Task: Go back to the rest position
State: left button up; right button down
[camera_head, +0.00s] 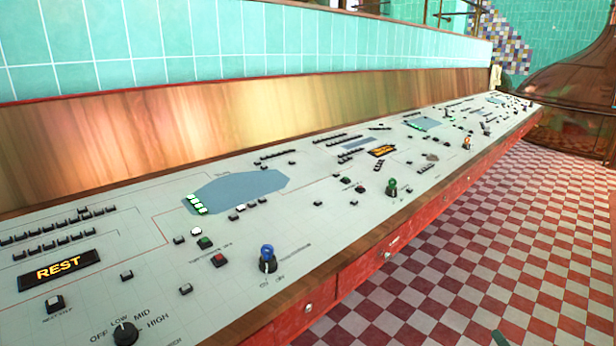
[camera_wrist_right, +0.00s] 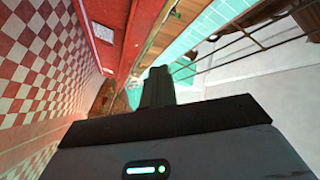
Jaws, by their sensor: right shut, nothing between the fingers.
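My right gripper (camera_wrist_right: 157,88) shows in the right wrist view with its dark fingers together and nothing between them. It points along the red front of the console, with the checkered floor to the left in that view. In the head view only a small dark tip of the right gripper (camera_head: 501,338) shows at the bottom edge, over the floor and apart from the console. My left gripper is in neither view. A display reading REST (camera_head: 59,268) is lit on the control console (camera_head: 330,215) at the left.
The console carries a black rotary knob (camera_head: 125,333), a blue-topped knob (camera_head: 267,258), a green-topped knob (camera_head: 391,187) and several buttons. Its wooden edge and red drawers run away to the right. The checkered floor (camera_head: 480,250) beside it is clear. A copper kettle (camera_head: 575,85) stands at the far right.

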jog(key=s+a+f+n+g+y, duration=0.1)
jog(key=s+a+f+n+g, duration=0.35)
jog(key=s+f, duration=0.45)
jog(key=s+a+f+n+g+y, duration=0.25)
jog(key=s+a+f+n, duration=0.2)
jog(key=s+f, duration=0.5)
jog(key=s+a+f+n+g+h, duration=0.1)
jog(key=s+a+n+g, duration=0.2)
jog(key=s, duration=1)
jog(key=s+a+f+n+g+h, duration=0.1)
jog(key=s+f+n+g, duration=0.3)
jog(key=s, duration=0.9)
jog(key=a+r+m+t, duration=0.2)
jog(key=a+m, duration=0.2)
jog(key=a, duration=0.6)
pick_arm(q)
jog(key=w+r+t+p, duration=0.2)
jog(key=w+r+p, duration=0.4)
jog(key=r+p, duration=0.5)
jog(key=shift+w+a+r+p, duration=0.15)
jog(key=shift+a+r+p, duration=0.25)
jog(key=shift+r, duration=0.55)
pick_arm(e)
jog(key=w+r+t, duration=0.1)
jog(key=w+r, duration=0.2)
jog(key=r, duration=0.3)
jog(key=w+r+t, duration=0.1)
jog(key=w+r, duration=0.2)
jog(key=r, duration=0.4)
jog(key=shift+w, duration=0.4)
